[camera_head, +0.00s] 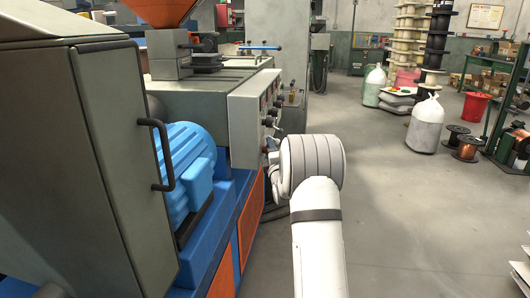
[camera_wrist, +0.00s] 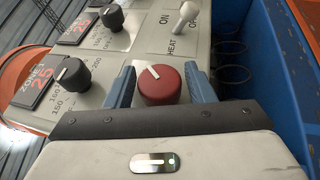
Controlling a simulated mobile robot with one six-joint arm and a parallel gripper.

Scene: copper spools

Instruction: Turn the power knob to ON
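A red round knob (camera_wrist: 158,88) with a white pointer mark sits on the grey control panel in the wrist view. Its pointer is tilted to the upper left. No label for this knob is readable. My gripper (camera_wrist: 160,80) has its two blue fingers apart, one on each side of the knob. A narrow gap seems to show at the fingertips; contact is unclear. In the head view my white arm reaches to the front of the grey panel (camera_head: 243,124), and its wrist hides the knob and most of the gripper.
Black zone knobs (camera_wrist: 73,75) and a white toggle lever (camera_wrist: 187,14) marked ON and HEAT sit on the panel near the red knob. A blue machine frame (camera_wrist: 236,40) lies to the right. The floor (camera_head: 385,220) right of my arm is clear.

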